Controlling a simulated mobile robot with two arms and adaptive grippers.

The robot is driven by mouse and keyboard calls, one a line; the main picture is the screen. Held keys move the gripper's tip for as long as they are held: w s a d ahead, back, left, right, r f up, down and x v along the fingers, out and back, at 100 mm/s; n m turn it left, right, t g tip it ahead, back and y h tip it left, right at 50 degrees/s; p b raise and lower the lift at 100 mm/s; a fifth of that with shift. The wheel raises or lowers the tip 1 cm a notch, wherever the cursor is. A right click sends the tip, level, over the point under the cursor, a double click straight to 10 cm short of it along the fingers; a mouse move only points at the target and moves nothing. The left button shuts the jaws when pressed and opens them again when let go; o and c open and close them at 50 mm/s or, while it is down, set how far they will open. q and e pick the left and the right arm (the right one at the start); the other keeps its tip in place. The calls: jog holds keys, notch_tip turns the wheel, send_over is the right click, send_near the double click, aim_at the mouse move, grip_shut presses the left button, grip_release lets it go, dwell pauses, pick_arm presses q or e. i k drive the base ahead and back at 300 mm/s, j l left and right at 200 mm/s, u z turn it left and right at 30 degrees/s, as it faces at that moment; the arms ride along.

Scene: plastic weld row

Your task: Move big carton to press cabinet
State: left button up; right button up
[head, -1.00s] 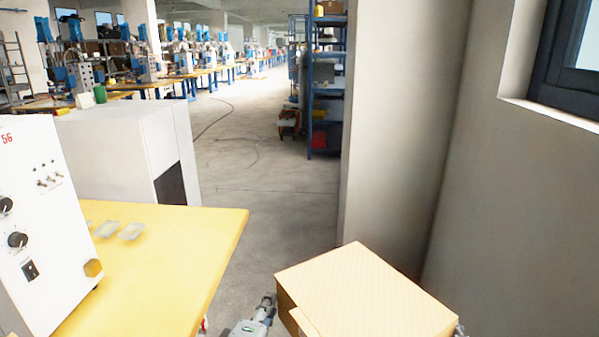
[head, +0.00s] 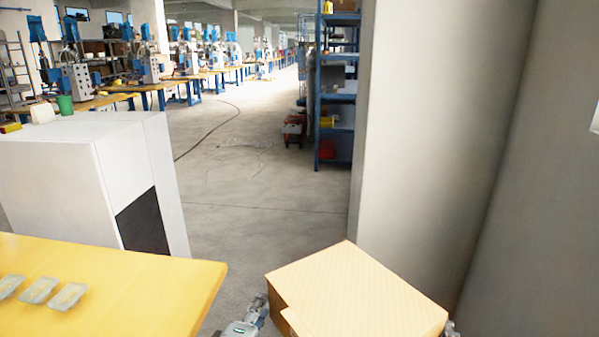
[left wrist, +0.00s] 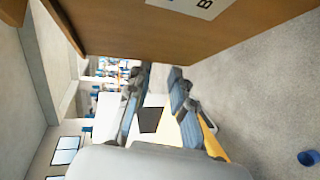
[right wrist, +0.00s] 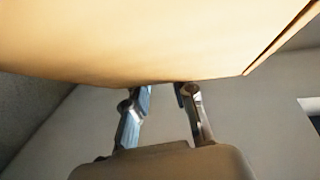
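The big tan carton (head: 355,290) is in front of me at the bottom of the head view, between my two grippers and above the floor. Its wall fills the top of the left wrist view (left wrist: 150,35) and the right wrist view (right wrist: 150,40). My left gripper (head: 262,305) is at its left side; its fingers (left wrist: 160,75) are parted, with their tips by the carton. My right gripper (right wrist: 163,92) is at the other side, fingers also parted, tips partly hidden by the carton. A white cabinet (head: 70,165) with a dark opening stands left; I cannot tell whether it is the press cabinet.
A yellow table (head: 130,290) with several small clear parts is close on the left. A pale wall pillar (head: 430,130) is close on the right. Between them, bare floor (head: 250,200) runs ahead, with a cable on it. A blue shelf (head: 335,110) stands behind the pillar's edge.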

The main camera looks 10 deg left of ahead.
aim_at(92, 122)
jog(key=i+u, duration=0.15)
jog(key=i, duration=0.45)
jog(key=i+l+u, duration=0.15)
jog(key=i, duration=0.45)
jog(key=i+u, duration=0.3)
jog(key=i, duration=0.35)
jog(key=i+u, duration=0.3)
jog(key=i, duration=0.35)
jog(key=i+u, duration=0.35)
jog(key=i+l+u, duration=0.3)
jog(key=i, duration=0.15)
jog(key=u, duration=1.1)
